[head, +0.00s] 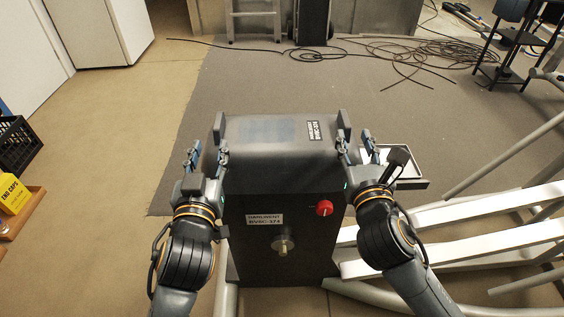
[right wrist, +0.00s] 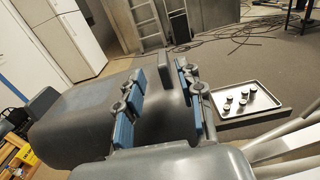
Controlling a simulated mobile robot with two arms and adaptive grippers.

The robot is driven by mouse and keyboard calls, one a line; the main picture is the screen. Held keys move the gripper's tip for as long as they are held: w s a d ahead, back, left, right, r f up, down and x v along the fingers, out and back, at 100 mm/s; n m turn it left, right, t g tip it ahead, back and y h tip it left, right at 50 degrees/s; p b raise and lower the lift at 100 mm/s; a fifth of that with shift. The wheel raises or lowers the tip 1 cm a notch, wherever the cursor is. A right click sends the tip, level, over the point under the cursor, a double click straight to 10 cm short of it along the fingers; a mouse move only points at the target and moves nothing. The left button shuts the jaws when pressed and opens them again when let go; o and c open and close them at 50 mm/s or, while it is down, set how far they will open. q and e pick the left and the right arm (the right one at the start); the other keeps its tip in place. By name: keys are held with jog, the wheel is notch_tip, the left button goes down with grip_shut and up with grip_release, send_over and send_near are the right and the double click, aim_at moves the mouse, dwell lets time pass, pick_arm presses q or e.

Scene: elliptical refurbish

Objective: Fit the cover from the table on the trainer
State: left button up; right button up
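The trainer's dark grey housing (head: 285,210) stands upright in the middle of the head view, with a white label, a red knob (head: 323,208) and a metal knob on its face. A grey cover (head: 270,135) with a small label and raised end tabs lies across its top. I cannot tell whether it is fully seated. My left gripper (head: 207,158) is at the cover's left end, fingers apart. My right gripper (head: 357,150) is at its right end, fingers apart. The right wrist view shows the cover (right wrist: 80,100) beneath the blue finger pads (right wrist: 163,98), which stand apart.
A tray (head: 418,183) beside the right gripper holds several small round parts in the right wrist view (right wrist: 262,114). White trainer rails (head: 450,215) extend to the right. Cables (head: 400,55) lie on the far mat. A yellow box (head: 12,193) and black crate (head: 15,145) stand left.

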jog(key=shift+s+d, duration=0.1)
jog(key=shift+s, duration=1.55)
